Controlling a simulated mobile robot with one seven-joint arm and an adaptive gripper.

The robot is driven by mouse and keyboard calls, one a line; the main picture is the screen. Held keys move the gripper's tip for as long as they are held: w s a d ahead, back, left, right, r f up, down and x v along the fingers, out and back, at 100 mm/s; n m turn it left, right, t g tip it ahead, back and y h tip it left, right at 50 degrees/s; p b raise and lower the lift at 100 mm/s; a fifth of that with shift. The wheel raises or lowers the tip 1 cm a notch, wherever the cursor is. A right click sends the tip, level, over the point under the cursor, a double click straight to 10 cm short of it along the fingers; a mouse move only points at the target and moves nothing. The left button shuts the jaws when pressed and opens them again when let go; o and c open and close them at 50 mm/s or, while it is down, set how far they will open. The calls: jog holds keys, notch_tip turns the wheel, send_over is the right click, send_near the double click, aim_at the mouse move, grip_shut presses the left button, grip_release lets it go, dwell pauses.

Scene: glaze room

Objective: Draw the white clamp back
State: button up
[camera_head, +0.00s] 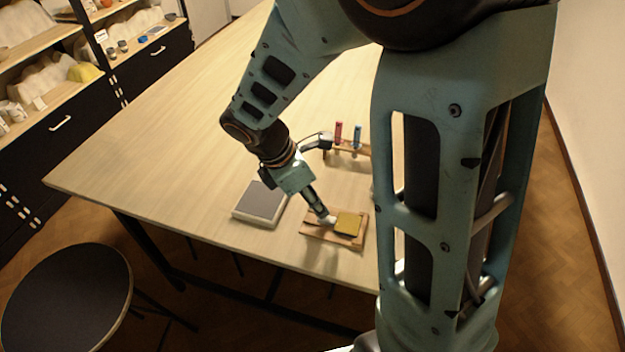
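My gripper (321,212) reaches down to a small wooden board (318,238) near the front edge of the table. A small white piece (330,220) shows right at my fingertips, on the board; it looks like the white clamp, but it is too small and partly covered to make out its shape. An olive-yellow block (348,224) lies on the board just right of the white piece. The fingers look close together, but I cannot tell whether they are shut on the white piece or only beside it.
A grey-topped square slab (260,203) lies left of the board. Behind, a wooden rack (352,149) holds a red item (338,132) and a blue item (357,135). The wooden table (160,150) is clear to the left. A round stool (65,295) stands below.

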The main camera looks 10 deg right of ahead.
jog(key=shift+x, duration=2.25)
jog(key=shift+c, duration=0.3)
grip_shut()
